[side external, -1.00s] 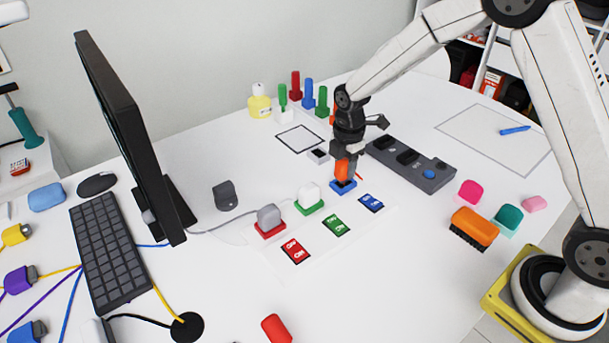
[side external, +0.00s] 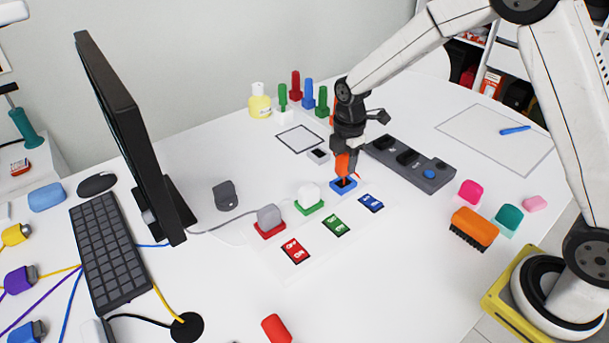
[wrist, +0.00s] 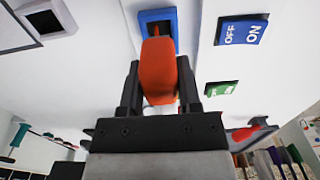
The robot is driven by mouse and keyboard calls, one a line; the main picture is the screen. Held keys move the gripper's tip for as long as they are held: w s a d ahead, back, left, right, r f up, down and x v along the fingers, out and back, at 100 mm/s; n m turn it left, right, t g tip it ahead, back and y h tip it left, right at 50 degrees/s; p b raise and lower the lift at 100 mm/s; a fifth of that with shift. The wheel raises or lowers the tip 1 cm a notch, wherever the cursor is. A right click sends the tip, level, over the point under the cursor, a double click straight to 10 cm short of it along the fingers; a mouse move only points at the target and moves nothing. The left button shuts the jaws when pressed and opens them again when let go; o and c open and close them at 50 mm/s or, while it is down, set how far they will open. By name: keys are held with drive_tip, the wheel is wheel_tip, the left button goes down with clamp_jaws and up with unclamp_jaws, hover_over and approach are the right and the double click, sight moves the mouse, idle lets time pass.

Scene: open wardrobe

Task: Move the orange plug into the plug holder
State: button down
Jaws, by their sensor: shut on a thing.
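The orange plug (side external: 343,166) is between the fingers of my gripper (side external: 346,157), which is shut on it. In the wrist view the plug (wrist: 158,72) sits between the two dark fingers of my gripper (wrist: 158,84). Its lower end is at the blue-framed socket (side external: 343,187), just above or barely in the dark opening; I cannot tell which. The socket also shows beyond the plug in the wrist view (wrist: 145,17). A small light-rimmed dark square holder (side external: 318,156) stands behind and left of the socket, and looks empty; it also shows in the wrist view (wrist: 42,19).
A grey plug (side external: 269,217) and a white plug (side external: 309,194) stand in red and green sockets to the left. Red, green and blue ON/OFF switches (side external: 295,251) lie in front. A dark power strip (side external: 410,165) lies to the right. The monitor (side external: 125,135) stands left.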

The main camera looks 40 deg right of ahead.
sight(346, 154)
drive_tip(key=shift+r, duration=1.35)
drive_tip(key=shift+r, duration=0.15)
idle(0.3)
drive_tip(key=shift+r, duration=0.45)
drive_tip(key=w+d+f+m, duration=0.1)
drive_tip(key=w+d+m, duration=0.2)
drive_tip(key=w+m, duration=1)
drive_tip(key=shift+w+d+m, duration=0.25)
drive_tip(key=shift+m, duration=2.25)
drive_tip(key=shift+f, duration=0.15)
drive_tip(key=shift+f, duration=2.2)
